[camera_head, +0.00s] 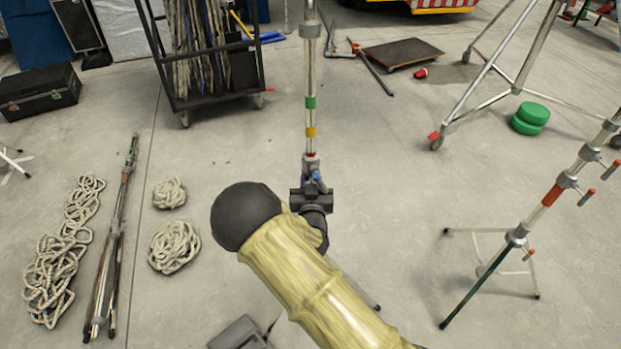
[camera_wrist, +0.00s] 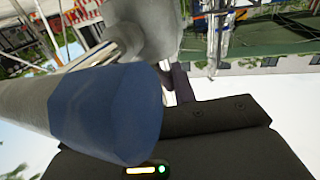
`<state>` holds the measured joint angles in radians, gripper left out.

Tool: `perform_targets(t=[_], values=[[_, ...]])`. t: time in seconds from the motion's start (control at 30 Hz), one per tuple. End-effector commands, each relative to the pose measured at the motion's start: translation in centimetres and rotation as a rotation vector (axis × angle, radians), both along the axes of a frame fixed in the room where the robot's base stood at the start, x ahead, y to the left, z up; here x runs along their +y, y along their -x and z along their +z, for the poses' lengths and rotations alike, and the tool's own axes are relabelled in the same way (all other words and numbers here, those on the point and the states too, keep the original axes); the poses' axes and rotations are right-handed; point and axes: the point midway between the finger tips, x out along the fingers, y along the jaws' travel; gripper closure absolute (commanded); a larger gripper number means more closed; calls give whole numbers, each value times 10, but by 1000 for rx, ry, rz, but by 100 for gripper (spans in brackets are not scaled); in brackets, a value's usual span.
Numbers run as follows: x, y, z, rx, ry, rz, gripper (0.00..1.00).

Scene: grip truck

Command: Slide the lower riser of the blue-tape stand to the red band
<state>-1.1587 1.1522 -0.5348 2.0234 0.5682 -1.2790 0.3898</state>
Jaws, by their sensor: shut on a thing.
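A chrome stand (camera_head: 310,75) rises upright in the middle of the head view. Its pole carries a green band (camera_head: 310,103), a yellow band (camera_head: 310,132) and a thin red band (camera_head: 311,155) lowest. A grey collar (camera_head: 311,164) sits right at the red band, with a blue part (camera_head: 317,177) just below it. My gripper (camera_head: 312,191) is shut at the stand just below that collar; its fingertips and exact hold are hidden. The wrist view shows a blue-ended grey cylinder (camera_wrist: 105,112) close up, beside my dark gripper body. My arm hides the stand's lower part.
Rope coils (camera_head: 174,246) and bundled poles (camera_head: 117,235) lie on the left floor. A cable rack (camera_head: 208,50) and a wheeled scaffold frame (camera_head: 490,70) stand behind.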

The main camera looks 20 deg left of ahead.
Motion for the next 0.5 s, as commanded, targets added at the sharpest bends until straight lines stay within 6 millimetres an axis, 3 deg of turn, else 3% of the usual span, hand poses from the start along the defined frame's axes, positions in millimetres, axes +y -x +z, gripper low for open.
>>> perform_targets(t=[0.17, 0.5], values=[[3, 3, 0, 6, -1, 7, 100], [3, 2, 19, 1, -5, 5, 100]])
